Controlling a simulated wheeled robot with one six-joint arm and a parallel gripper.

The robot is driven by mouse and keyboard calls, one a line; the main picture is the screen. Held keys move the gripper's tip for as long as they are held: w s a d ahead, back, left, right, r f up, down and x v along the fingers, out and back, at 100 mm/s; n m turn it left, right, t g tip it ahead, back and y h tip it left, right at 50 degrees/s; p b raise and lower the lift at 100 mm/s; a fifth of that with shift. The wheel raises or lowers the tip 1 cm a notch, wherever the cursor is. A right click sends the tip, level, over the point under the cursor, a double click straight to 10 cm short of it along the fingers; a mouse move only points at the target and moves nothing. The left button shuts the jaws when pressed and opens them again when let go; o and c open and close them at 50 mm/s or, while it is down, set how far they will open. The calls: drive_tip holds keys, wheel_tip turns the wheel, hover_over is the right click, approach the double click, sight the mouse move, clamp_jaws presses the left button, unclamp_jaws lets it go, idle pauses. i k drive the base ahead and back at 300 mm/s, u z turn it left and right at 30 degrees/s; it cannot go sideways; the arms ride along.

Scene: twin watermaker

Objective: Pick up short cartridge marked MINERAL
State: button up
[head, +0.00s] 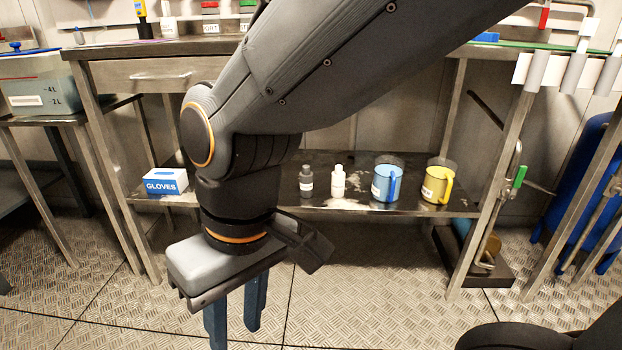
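My gripper (234,334) points down over the metal floor in front of the workbench, at the lower left of the head view. Its two blue fingers are apart, with nothing seen between them. I cannot make out a cartridge marked MINERAL. Several white and grey cylinders (538,70) sit in a row at the right end of the bench; I can read no marking on them, so I cannot tell what they are. My arm crosses the middle of the view and hides part of the bench top.
The lower shelf holds a gloves box (165,182), a dark bottle (306,182), a white bottle (338,182), a blue jug (384,182) and a yellow jug (434,184). A grey tank (42,97) stands left. Bench legs and a blue cylinder (585,190) stand right. Floor in front is clear.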

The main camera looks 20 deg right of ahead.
sight(338, 176)
drive_tip(key=k, duration=1.1)
drive_tip(key=u, duration=0.45)
drive_tip(key=i, duration=1.75)
drive_tip(key=z, duration=0.55)
